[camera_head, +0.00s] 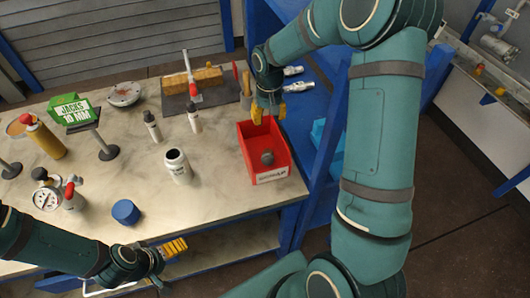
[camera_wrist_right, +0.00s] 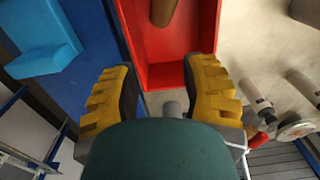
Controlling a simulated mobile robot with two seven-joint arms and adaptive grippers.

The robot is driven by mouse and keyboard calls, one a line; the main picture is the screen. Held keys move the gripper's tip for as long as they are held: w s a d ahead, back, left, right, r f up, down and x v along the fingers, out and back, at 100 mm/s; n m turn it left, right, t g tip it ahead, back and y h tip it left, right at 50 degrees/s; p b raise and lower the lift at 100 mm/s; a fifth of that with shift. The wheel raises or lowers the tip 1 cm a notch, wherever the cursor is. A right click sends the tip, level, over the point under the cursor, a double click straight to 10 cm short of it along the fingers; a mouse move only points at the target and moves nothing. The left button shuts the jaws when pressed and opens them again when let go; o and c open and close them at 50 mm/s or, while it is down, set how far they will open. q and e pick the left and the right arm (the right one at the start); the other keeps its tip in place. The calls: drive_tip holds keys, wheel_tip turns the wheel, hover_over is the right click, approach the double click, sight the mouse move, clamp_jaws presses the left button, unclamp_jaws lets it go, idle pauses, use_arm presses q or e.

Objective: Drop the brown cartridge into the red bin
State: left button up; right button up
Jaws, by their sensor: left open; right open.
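The red bin (camera_head: 283,143) stands on the right end of the workbench. It also fills the upper middle of the right wrist view (camera_wrist_right: 178,75). The brown cartridge (camera_head: 267,158) shows inside the bin's outline, end-on and greyish in the head view. In the right wrist view the cartridge (camera_wrist_right: 164,11) is a brown cylinder cut off by the top edge. My right gripper (camera_head: 268,112) is open and empty over the bin's far edge, apart from the cartridge. Its spread yellow fingers (camera_wrist_right: 166,90) frame the bin's wall. My left gripper (camera_head: 176,249) is open and empty by the bench's front edge.
A white jar (camera_head: 177,166), small white bottles (camera_head: 152,126) and a blue cylinder (camera_head: 126,212) stand left of the bin. A pressure gauge (camera_head: 46,198) and a yellow bottle (camera_head: 44,138) are further left. A blue shelf unit (camera_head: 318,150) borders the bin's right side.

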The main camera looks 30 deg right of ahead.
drive_tip(key=shift+r, duration=0.1)
wheel_tip(320, 180, up, 12)
idle(0.5)
